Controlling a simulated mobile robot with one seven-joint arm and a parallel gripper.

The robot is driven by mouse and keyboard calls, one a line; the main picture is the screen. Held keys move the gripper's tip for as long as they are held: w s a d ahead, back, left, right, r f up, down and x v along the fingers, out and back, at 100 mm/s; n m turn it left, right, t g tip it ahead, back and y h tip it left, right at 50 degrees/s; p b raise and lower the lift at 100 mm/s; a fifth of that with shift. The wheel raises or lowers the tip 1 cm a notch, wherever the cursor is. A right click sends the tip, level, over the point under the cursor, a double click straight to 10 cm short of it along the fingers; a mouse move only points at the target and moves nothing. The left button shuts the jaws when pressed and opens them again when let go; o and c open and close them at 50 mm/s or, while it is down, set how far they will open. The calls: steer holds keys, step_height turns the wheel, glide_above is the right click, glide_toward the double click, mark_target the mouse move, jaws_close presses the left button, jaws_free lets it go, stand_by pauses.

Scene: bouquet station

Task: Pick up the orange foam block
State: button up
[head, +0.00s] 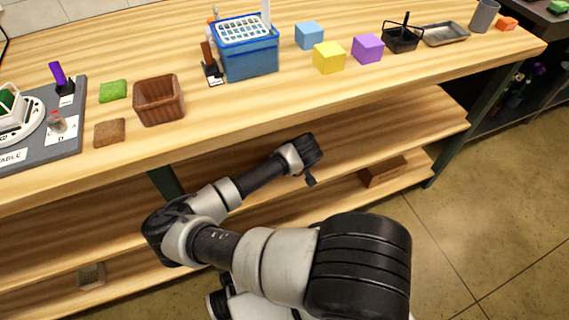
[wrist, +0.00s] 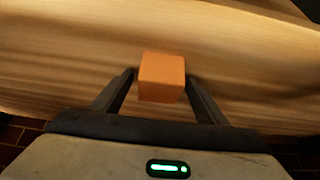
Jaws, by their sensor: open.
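An orange foam block (wrist: 161,77) shows in the wrist view over a wooden surface. My gripper (wrist: 160,74) is open, with one dark finger on each side of the block. Narrow gaps seem to show between the fingers and the block's sides; I cannot tell whether either touches. In the head view my arm reaches down to the front of the wooden shelves below the tabletop. The block at my gripper is not visible in that view. A separate orange piece (head: 507,23) lies at the far right of the tabletop.
The tabletop holds a blue basket (head: 250,58), a brown basket (head: 159,101), blue (head: 309,36), yellow (head: 329,58) and purple (head: 368,48) cubes, and a black caddy (head: 402,40). A brown box (head: 383,171) sits on a shelf right of my arm.

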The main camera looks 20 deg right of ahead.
steer(key=c, duration=1.1)
steer(key=shift+r, duration=0.15)
steer(key=shift+r+p, duration=0.3)
steer(key=shift+r, duration=0.3)
step_height(320, 180, up, 2)
steer(key=shift+r+p, duration=0.2)
steer(key=shift+p, duration=0.2)
steer(key=s+p, duration=0.1)
steer(key=s, duration=1.7)
steer(key=shift+f, duration=0.15)
steer(key=shift+s, duration=0.1)
